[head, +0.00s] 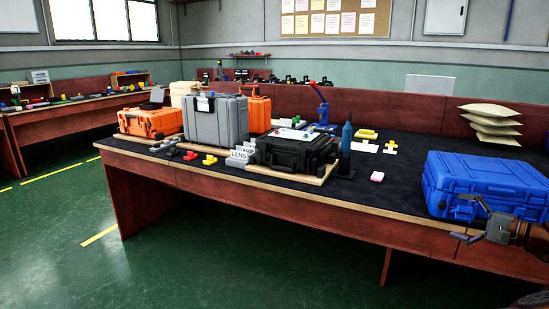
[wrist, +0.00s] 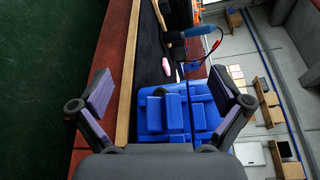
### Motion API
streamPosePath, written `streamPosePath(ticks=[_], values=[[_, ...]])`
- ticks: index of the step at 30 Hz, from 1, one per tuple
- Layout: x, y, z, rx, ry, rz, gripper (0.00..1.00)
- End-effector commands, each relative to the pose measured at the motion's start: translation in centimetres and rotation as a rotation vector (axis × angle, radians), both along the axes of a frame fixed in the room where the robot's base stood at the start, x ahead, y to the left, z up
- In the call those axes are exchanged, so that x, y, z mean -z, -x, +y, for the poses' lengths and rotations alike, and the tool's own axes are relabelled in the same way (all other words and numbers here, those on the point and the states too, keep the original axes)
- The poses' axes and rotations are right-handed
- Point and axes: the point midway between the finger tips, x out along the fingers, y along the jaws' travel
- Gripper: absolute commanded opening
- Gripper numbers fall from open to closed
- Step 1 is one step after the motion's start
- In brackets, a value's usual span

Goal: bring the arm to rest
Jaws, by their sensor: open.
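My gripper (head: 464,218) is at the right edge of the head view, in front of the blue case (head: 480,177) and by the table's front edge. Its two fingers are spread and nothing is between them. In the wrist view my gripper (wrist: 160,95) also shows open, with its pads wide apart. The blue case (wrist: 165,117) lies beyond the fingers there, on the dark table top. I cannot tell the exact gap between gripper and case. Part of my arm is cut off by the picture edge.
The long table (head: 350,225) carries a black case (head: 291,153), a grey case (head: 215,118), an orange case (head: 150,122) and a pink block (head: 377,176). Stacked pillows (head: 492,120) are behind the blue case. The green floor in front is clear.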

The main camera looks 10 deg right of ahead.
Motion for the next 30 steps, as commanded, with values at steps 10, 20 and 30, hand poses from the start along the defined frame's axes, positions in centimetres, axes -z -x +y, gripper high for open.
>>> streamPosePath(ticks=[10,20,30], values=[[-0.1,0.4,0.3,-0.001,0.002,0.001,1.00],[-4.5,-2.0,6.1,-0.121,0.020,0.002,1.00],[-14.1,-3.8,24.5,-0.476,0.158,0.060,1.00]])
